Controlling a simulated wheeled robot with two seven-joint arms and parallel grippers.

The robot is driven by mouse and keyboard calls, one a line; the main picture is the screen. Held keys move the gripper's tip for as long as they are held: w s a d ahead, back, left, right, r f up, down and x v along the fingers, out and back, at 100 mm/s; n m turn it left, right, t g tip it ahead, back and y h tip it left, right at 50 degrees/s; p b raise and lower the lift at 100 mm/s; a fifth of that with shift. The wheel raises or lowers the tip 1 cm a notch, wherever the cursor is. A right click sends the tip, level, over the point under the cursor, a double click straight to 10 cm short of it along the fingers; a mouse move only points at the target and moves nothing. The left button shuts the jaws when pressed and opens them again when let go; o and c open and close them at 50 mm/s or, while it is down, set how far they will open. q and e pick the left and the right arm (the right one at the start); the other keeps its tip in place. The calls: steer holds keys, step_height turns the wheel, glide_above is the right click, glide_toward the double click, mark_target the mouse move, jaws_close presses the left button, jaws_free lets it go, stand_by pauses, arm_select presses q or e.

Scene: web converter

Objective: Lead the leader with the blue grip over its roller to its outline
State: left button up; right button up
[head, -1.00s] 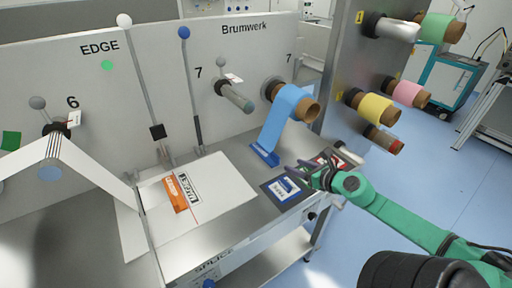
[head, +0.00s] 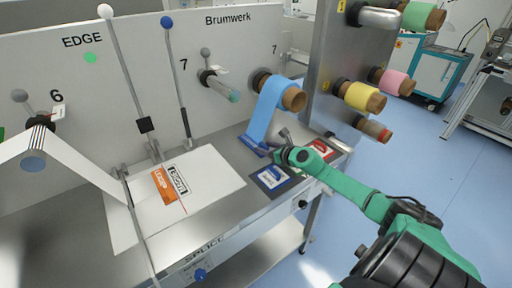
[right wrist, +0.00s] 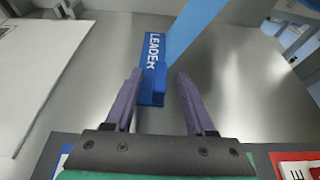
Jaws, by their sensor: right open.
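The blue leader (head: 266,108) hangs as a strip from a brown-cored roll down to the bench. Its blue grip (head: 251,146), lettered LEADER, lies at the strip's lower end. In the right wrist view the grip (right wrist: 153,62) reaches between my fingertips, with gaps on both sides. My right gripper (head: 275,143) is open beside the grip; it also shows in the right wrist view (right wrist: 158,85). A grey roller (head: 221,90) marked 7 sticks out of the panel left of the blue roll. I cannot make out which marking is the outline. My left gripper is not in view.
A white sheet (head: 215,172) with an orange block (head: 168,190) lies to the left. A blue-framed card (head: 270,180) and a red one (head: 319,147) lie near the bench's front edge. Tall levers (head: 128,90) stand before the panel. Yellow and pink rolls project at right.

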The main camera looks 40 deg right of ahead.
steer(key=shift+w+f, duration=0.1)
steer(key=shift+w, duration=0.2)
steer(key=shift+s, duration=0.15)
steer(key=c, duration=0.4)
jaws_close()
